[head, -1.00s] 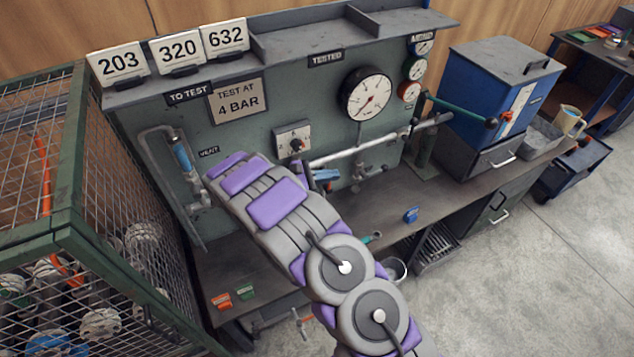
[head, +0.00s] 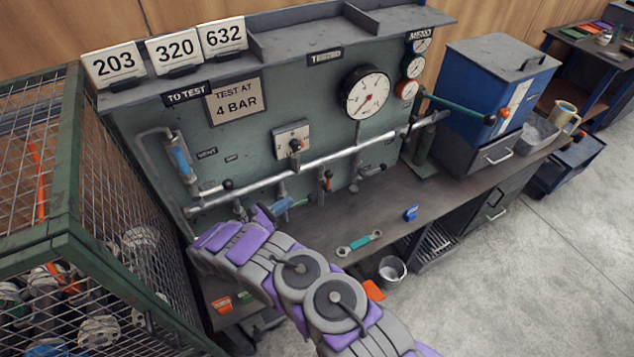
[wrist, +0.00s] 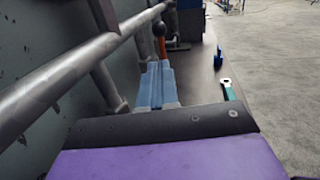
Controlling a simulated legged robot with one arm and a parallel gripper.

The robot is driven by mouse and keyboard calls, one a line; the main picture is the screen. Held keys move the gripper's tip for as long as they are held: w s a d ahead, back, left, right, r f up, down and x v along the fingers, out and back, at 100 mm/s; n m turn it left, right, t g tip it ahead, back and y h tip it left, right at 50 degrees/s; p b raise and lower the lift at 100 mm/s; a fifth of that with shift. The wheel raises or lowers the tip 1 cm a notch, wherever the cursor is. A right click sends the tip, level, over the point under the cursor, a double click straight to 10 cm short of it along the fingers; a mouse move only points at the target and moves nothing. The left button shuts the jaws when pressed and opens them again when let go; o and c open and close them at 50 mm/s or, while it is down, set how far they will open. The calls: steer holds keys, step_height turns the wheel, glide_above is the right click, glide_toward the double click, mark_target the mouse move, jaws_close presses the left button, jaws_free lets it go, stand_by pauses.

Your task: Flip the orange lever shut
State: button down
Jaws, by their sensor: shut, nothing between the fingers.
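A small orange-red lever (head: 327,186) with a black ball knob stands upright on the grey pipe along the green panel. It also shows in the wrist view (wrist: 163,47), just beyond my fingertips. My gripper (head: 289,203) is low in front of the panel, to the left of the lever. Its blue fingers (wrist: 157,66) are shut together and hold nothing. They point along the pipe toward the lever. I cannot tell whether the tips touch it. My arm hides part of the bench and the lower left pipework.
The grey pipe (head: 270,178) runs close beside my gripper, with other black-knobbed valves. A green-ended wrench (head: 359,243) and a blue block (head: 411,213) lie on the bench. A mesh cage (head: 75,200) stands at the left. The bench right of the wrench is mostly clear.

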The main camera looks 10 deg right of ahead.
steer(key=shift+d, duration=0.1)
steer(key=b+x, duration=0.2)
steer(key=x, duration=1.1)
steer(key=shift+w+d+b, duration=0.2)
steer(key=shift+d+b, duration=0.1)
steer(key=shift+d+r, duration=0.1)
steer(key=shift+r, duration=0.1)
